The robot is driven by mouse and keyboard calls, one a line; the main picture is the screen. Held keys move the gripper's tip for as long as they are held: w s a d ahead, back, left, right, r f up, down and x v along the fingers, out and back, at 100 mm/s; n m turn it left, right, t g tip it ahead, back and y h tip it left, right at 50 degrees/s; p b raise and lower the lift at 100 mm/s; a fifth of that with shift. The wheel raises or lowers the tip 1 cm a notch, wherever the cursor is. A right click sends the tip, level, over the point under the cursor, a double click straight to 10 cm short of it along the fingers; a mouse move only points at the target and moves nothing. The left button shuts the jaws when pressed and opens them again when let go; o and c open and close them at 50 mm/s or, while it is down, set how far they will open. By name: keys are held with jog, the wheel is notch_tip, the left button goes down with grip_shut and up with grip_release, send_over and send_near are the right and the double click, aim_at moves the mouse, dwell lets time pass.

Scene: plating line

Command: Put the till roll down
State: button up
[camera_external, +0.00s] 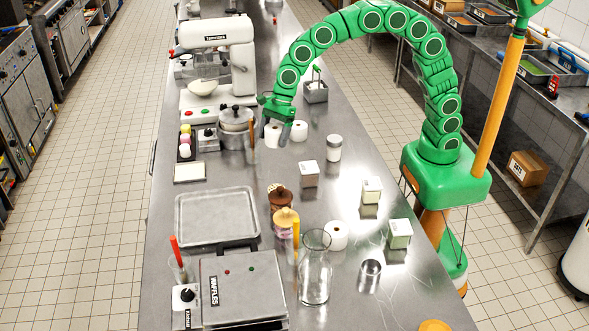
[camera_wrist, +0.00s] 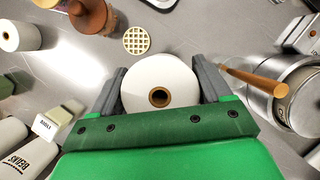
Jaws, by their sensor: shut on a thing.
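My gripper (camera_external: 278,124) is at the middle of the long steel counter, right of a lidded pot. It is shut on a white till roll (camera_external: 272,137), with one dark finger on each side. In the wrist view the till roll (camera_wrist: 142,88) sits upright between the fingertips (camera_wrist: 160,85), its brown core facing the camera. Whether its underside touches the counter is not clear. Another white roll (camera_external: 300,131) stands close to its right, and a further roll (camera_external: 337,236) stands nearer the front.
A white jar (camera_external: 334,150) and a small box (camera_external: 309,175) stand to the right. Bare counter (camera_external: 255,172) lies in front.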

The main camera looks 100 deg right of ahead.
jog(key=w+a, duration=0.3)
jog(key=a, duration=0.8)
send_over(227, 215)
jog(key=s+d, duration=0.1)
jog(key=shift+n, duration=0.3)
jog(key=f, duration=1)
jog(key=shift+s, duration=0.2)
jog(key=shift+w+f, duration=0.25)
jog(key=shift+f, duration=1.65)
jog(key=o, duration=1.1)
jog(key=shift+f, duration=0.15)
